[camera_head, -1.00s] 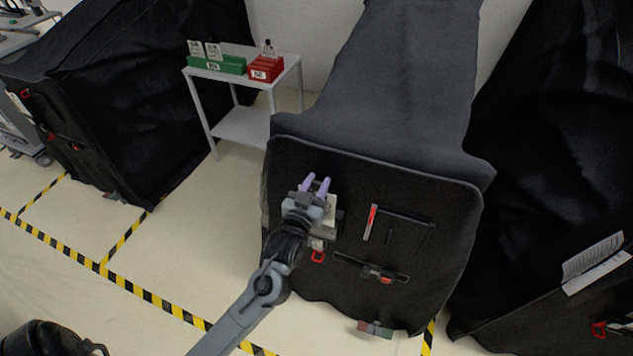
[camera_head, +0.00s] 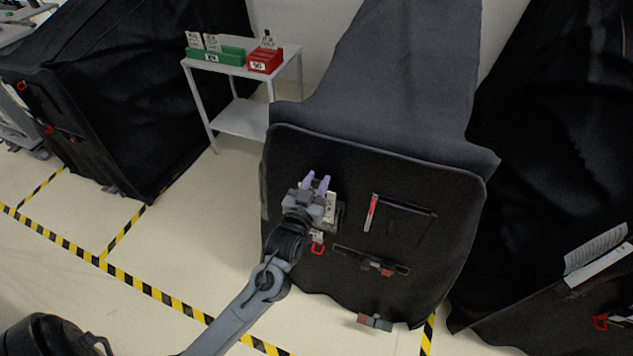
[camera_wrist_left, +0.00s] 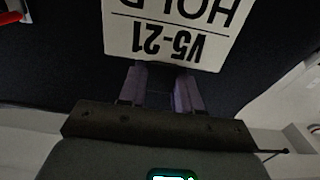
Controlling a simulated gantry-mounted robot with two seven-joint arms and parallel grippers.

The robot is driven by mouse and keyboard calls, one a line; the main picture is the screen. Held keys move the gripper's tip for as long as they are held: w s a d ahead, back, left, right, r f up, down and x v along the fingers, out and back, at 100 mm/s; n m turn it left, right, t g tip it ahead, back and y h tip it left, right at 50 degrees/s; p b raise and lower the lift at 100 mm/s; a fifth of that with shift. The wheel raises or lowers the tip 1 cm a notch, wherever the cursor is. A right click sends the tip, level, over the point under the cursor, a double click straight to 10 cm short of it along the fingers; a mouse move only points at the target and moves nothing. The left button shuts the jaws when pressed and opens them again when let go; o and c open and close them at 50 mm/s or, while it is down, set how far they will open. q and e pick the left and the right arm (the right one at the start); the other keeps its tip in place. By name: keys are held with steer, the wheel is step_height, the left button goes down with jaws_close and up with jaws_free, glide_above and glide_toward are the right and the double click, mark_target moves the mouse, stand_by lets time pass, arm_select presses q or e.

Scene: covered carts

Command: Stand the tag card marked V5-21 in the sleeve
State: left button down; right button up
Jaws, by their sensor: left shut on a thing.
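The tag card is white with black print, and V5-21 and HOLD read upside down in the left wrist view (camera_wrist_left: 180,30). In the head view it shows as a pale patch (camera_head: 330,207) beside my left gripper (camera_head: 315,182). That gripper is shut on the card's edge with its two purple fingers (camera_wrist_left: 162,88), in front of the dark covered cart (camera_head: 300,160). A dark grey edge shows just right of the card; I cannot tell if it is the sleeve. My gripper hides what lies behind it. My right gripper is not in view.
The cart front carries a red strip (camera_head: 371,212), a dark flat panel (camera_head: 405,222), a dark bar (camera_head: 370,262) and a red hook (camera_head: 318,249). A white stand (camera_head: 238,120) holds green (camera_head: 215,56) and red (camera_head: 264,61) card boxes. Other covered carts stand left and right.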

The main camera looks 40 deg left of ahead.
arm_select(q)
steer(key=shift+f, duration=0.2)
steer(key=shift+f+b, duration=0.5)
steer(key=shift+f, duration=0.35)
steer(key=c, duration=0.7)
jaws_free()
steer(key=v, duration=1.1)
